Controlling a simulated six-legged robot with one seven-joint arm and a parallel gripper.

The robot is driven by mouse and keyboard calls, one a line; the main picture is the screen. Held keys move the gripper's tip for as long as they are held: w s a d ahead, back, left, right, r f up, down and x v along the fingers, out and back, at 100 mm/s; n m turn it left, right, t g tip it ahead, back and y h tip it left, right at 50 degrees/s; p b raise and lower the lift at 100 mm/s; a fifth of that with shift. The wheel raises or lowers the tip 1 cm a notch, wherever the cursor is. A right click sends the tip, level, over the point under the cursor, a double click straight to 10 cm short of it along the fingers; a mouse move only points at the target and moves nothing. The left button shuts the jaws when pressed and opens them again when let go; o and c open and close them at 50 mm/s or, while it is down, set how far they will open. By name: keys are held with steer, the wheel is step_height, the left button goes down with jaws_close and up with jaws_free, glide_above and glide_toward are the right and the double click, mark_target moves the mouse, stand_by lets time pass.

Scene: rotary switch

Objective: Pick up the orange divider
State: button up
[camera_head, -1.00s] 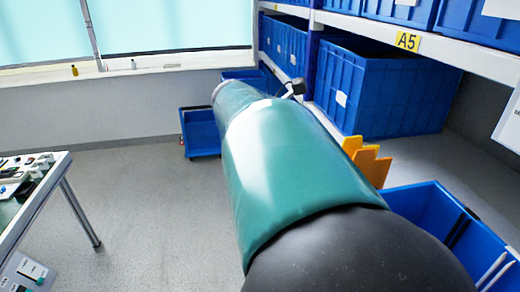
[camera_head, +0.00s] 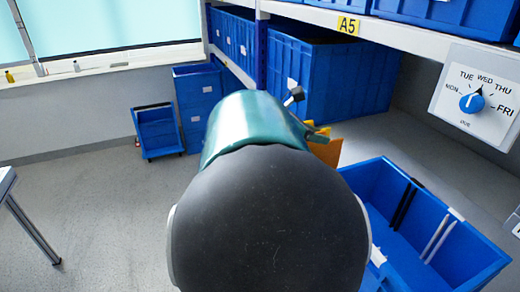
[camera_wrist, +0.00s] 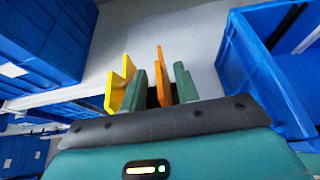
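An orange divider (camera_wrist: 161,65) stands upright on the pale surface in the wrist view. A second, yellower divider (camera_wrist: 120,84) stands to its left. My gripper (camera_wrist: 160,70) has its two green fingers apart. The orange divider shows between them, with the yellower one outside the left finger. I cannot tell whether either finger touches a divider. In the head view, part of the orange divider (camera_head: 327,151) shows beyond my arm, with a yellow edge above it. My arm hides the gripper there.
An open blue bin (camera_head: 455,232) stands right of the dividers. A large blue crate (camera_head: 345,80) stands behind them under the A5 label. A rotary switch panel (camera_head: 475,95) with day names hangs at the upper right. Smaller blue bins (camera_head: 158,132) stand on the floor left.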

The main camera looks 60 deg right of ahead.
steer(key=shift+s+d+f, duration=0.15)
steer(key=shift+s+d, duration=0.05)
steer(key=shift+d, duration=0.05)
jaws_close()
